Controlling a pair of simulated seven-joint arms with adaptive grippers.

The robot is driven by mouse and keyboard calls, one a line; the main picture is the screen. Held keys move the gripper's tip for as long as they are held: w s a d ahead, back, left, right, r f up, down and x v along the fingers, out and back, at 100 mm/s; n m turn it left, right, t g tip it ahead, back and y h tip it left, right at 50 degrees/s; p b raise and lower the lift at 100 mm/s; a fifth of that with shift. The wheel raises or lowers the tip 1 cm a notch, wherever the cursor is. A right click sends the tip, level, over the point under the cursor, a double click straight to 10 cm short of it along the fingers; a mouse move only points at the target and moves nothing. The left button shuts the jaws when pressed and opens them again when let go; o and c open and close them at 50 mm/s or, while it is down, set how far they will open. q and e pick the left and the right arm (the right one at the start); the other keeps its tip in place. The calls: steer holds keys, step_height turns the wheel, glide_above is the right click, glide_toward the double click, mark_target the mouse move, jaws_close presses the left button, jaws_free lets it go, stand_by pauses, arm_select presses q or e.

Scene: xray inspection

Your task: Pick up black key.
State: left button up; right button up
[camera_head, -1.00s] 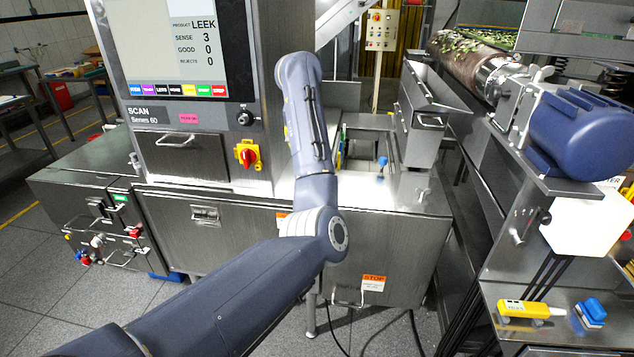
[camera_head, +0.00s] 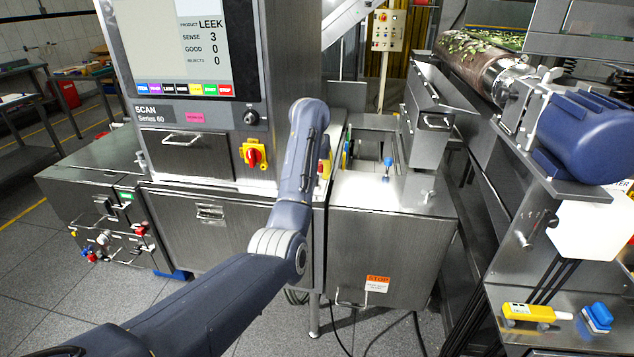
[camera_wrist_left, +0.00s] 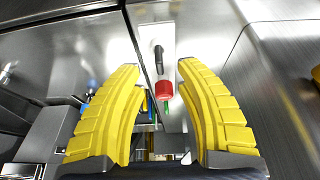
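My left gripper (camera_wrist_left: 159,68) has two yellow fingers spread apart, with nothing gripped between them. In the left wrist view, a small black handle-like piece (camera_wrist_left: 159,58) stands on a pale plate beyond the fingertips, with a red cylinder (camera_wrist_left: 165,90) at its near end. It may be the black key, but I cannot tell for sure. It lies between the fingers in the picture, apart from both. In the head view, a bit of my left gripper's yellow (camera_head: 325,167) shows beside my forearm, which hides the rest. My right gripper is not in view.
The scan cabinet (camera_head: 188,105) with a red-and-yellow rotary switch (camera_head: 253,154) stands left of my forearm. A blue-topped knob (camera_head: 387,163) stands on the steel top to the right. A yellow tool (camera_head: 528,312) and a blue item (camera_head: 597,317) lie on the right-hand shelf.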

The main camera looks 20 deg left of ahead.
arm_select(q)
steer(key=shift+x, duration=2.25)
steer(key=shift+s+f, duration=0.1)
steer(key=shift+s, duration=0.1)
steer(key=shift+c, duration=0.2)
jaws_close()
